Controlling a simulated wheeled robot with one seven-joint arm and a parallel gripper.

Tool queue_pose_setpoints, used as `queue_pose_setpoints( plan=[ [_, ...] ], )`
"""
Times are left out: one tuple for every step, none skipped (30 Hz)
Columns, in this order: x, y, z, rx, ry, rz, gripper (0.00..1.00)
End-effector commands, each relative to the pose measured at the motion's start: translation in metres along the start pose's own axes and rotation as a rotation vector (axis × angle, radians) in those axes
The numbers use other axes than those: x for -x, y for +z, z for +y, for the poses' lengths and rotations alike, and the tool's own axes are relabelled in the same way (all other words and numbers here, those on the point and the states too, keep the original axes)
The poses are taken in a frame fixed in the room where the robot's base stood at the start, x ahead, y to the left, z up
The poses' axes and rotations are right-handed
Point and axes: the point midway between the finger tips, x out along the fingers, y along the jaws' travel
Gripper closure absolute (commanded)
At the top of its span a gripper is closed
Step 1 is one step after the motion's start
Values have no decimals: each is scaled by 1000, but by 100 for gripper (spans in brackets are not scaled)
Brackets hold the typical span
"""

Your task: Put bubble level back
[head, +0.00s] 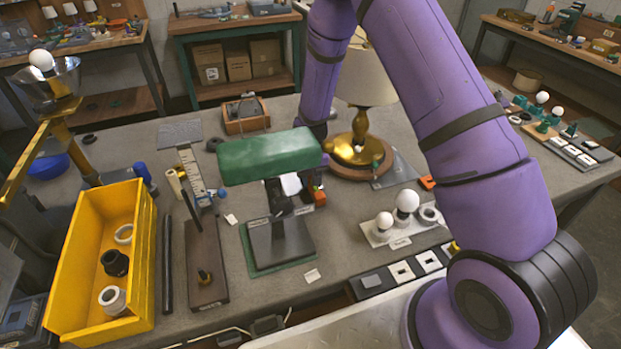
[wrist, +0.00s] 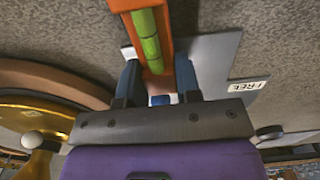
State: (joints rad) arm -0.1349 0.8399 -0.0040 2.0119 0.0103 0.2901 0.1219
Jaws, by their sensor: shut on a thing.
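The bubble level (wrist: 152,40) is an orange bar with a green vial, seen in the wrist view. My gripper (wrist: 158,82) is shut on it, with one dark blue finger on either side. The level's far end runs out of the top of the wrist view. A grey plate (wrist: 215,55) with a "FREE" label lies beneath and beside it; I cannot tell whether the level touches it. In the head view my gripper is mostly hidden behind the green lamp shade (head: 268,157). A small orange piece (head: 320,197) shows below the shade's right end; I cannot tell if it is the level.
The brass lamp (head: 358,140) on its round wooden base stands close beside my forearm; its base also shows in the wrist view (wrist: 35,112). A yellow bin (head: 65,270) stands at left. White bulbs on a plate (head: 378,238) stand at front right. Another orange piece (head: 427,182) lies right of the brass lamp.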

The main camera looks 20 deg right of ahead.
Motion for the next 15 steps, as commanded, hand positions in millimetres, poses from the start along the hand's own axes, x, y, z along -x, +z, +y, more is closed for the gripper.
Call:
queue_pose_setpoints(
  plan=[
    [-2, 0, 0, 0, 0, -1, 100],
    [-3, 0, 0, 0, 0, -1, 100],
    [-4, 0, 0, 0, 0, -1, 100],
    [-4, 0, 0, 0, 0, -1, 100],
    [-5, 0, 0, 0, 0, 0, 100],
    [-6, 0, 0, 0, 0, 0, 100],
    [-7, 0, 0, 0, 0, 0, 100],
    [-6, 0, 0, 0, 0, 0, 62],
    [-6, 0, 0, 0, 0, 0, 53],
    [-6, 0, 0, 0, 0, 0, 46],
    [-6, 0, 0, 0, 0, 0, 43],
    [-6, 0, 0, 0, 0, 0, 43],
    [-6, 0, 0, 0, 0, 0, 43],
    [-6, 0, 0, 0, 0, 0, 43],
    [-6, 0, 0, 0, 0, 0, 43]
  ],
)
